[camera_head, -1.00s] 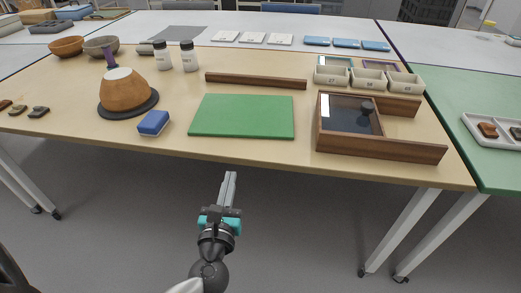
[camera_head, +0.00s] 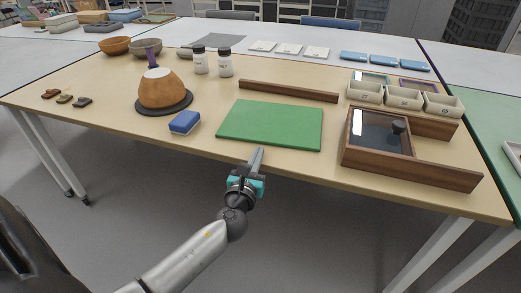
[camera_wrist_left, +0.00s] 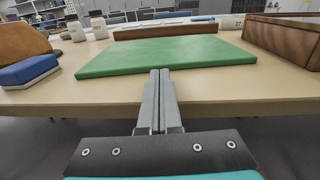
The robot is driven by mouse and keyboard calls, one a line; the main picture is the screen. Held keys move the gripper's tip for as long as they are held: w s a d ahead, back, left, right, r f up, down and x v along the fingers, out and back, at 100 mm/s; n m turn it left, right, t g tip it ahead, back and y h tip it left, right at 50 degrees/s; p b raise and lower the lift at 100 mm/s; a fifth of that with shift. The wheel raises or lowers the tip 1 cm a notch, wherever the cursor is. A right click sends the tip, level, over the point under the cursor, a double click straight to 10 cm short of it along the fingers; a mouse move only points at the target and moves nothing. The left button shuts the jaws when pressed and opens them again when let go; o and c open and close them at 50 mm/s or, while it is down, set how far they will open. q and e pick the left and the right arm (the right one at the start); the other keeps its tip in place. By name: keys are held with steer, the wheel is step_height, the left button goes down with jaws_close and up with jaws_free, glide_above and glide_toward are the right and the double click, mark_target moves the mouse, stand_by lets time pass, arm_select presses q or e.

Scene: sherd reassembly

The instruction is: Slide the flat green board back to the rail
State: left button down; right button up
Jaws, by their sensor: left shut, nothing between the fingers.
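The flat green board (camera_head: 270,124) lies on the tan table, its near edge close to the table's front edge. The rail (camera_head: 288,91) is a long brown wooden strip behind the board, with a strip of bare table between them. In the left wrist view the board (camera_wrist_left: 165,55) lies ahead with the rail (camera_wrist_left: 165,31) beyond it. My left gripper (camera_head: 257,153) is shut and empty, its fingertips at the table's front edge just short of the board. The wrist view also shows the fingers (camera_wrist_left: 158,75) together; I cannot tell whether they touch the board. My right gripper is not in view.
A blue block (camera_head: 185,122) sits left of the board, by an orange bowl (camera_head: 165,90) on a dark disc. A wooden box with a dark glass panel (camera_head: 380,131) stands to the right.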

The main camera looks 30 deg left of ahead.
mark_target(263, 141)
arm_select(q)
steer(key=shift+b+x, duration=0.3)
steer(key=shift+x, duration=1.3)
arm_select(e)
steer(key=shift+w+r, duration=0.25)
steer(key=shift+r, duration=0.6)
arm_select(q)
steer(key=shift+x, duration=1.2)
steer(key=shift+w, duration=0.1)
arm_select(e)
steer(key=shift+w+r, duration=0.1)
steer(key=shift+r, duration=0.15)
